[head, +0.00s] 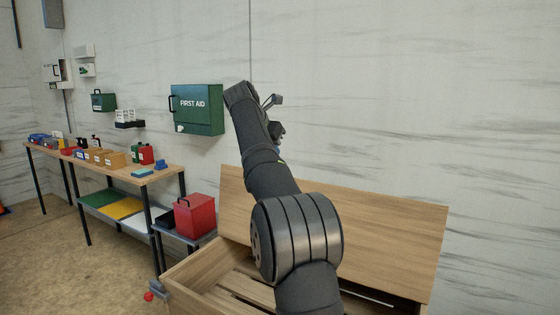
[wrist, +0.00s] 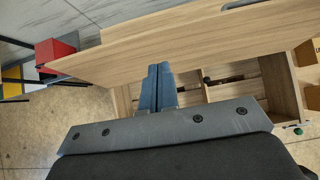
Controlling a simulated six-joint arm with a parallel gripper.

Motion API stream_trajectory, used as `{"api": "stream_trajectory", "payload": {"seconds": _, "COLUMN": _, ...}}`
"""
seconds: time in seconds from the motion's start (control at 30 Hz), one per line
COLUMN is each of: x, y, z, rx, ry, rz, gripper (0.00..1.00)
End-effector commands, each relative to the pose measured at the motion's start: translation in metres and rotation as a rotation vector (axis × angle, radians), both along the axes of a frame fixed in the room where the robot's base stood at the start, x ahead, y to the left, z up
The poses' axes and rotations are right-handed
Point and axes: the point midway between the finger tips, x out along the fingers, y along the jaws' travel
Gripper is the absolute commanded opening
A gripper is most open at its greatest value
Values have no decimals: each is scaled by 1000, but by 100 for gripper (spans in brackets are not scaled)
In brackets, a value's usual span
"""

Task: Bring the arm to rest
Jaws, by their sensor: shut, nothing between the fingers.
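My gripper (wrist: 159,70) shows in the wrist view with its two blue-grey fingers together and nothing between them. In the head view my arm rises from the bottom middle and leans up to the left. The gripper end is small and dark there, against the white wall, and its fingers are hard to make out. In the wrist view the fingers point toward a wooden box (wrist: 290,85) and overlap it in the picture. The gap between them cannot be told.
The wooden box (head: 190,268) has a slatted inside and a raised wooden panel (head: 400,225) behind my arm. A red case (head: 196,216) stands left of it. A green first aid box (head: 197,109) hangs on the wall near my arm. A workbench (head: 112,172) with several small items stands left.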

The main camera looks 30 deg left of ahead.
Motion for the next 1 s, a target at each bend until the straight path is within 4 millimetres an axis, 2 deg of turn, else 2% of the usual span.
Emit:
{"api": "stream_trajectory", "payload": {"seconds": 0.2, "x": -16, "y": 0, "z": 17, "rx": -1, "ry": -1, "rz": 1, "gripper": 0}}
{"api": "stream_trajectory", "payload": {"seconds": 0.6, "x": -17, "y": 0, "z": 19, "rx": 0, "ry": 0, "rz": 0, "gripper": 0}}
{"api": "stream_trajectory", "payload": {"seconds": 0.77, "x": -10, "y": 0, "z": 10, "rx": -2, "ry": 1, "rz": -1, "gripper": 0}}
{"api": "stream_trajectory", "payload": {"seconds": 1.0, "x": 19, "y": 0, "z": -21, "rx": -2, "ry": 3, "rz": -2, "gripper": 0}}
